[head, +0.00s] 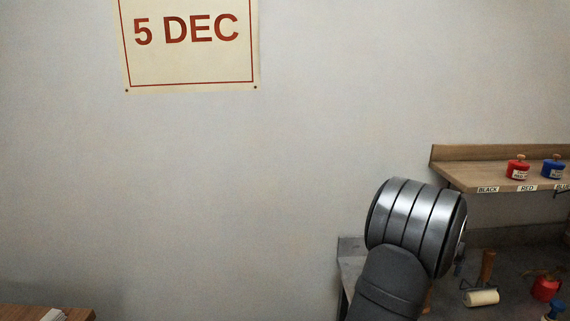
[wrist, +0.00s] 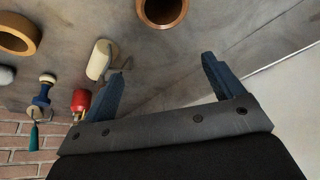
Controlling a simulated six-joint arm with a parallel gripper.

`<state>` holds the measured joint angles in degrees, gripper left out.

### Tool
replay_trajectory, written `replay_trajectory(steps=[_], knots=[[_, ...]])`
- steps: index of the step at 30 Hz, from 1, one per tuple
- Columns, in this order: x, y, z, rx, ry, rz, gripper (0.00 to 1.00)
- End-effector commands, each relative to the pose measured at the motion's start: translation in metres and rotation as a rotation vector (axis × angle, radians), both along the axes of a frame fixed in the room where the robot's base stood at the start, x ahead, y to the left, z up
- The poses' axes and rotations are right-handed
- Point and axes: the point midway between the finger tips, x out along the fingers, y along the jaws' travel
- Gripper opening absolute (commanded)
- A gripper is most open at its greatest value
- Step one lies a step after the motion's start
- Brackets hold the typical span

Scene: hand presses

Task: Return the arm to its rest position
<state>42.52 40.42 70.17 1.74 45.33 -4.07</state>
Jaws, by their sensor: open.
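My gripper (wrist: 166,80) shows in the wrist view with its two blue fingers spread apart and nothing between them. Its left finger lies in front of the roller's frame in that view, and whether they touch cannot be told. In the head view my arm's grey, banded joint stands at the lower right, in front of the workbench (head: 352,262). The gripper itself is not visible there.
A cream roller (head: 482,298) lies on the bench; it also shows in the wrist view (wrist: 98,60). A shelf (head: 480,153) holds a red pot (head: 517,169) and a blue pot (head: 553,168). A "5 DEC" sign (head: 190,60) hangs on the wall. A brown ring-shaped object (wrist: 18,36) is at left.

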Motion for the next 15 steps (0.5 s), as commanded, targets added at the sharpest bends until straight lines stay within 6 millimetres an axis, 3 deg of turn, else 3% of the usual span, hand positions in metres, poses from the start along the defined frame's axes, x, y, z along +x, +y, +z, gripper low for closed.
replay_trajectory(steps=[15], knots=[[0.062, 0.085, -0.008, 0.001, 0.001, 0.144, 0.86]])
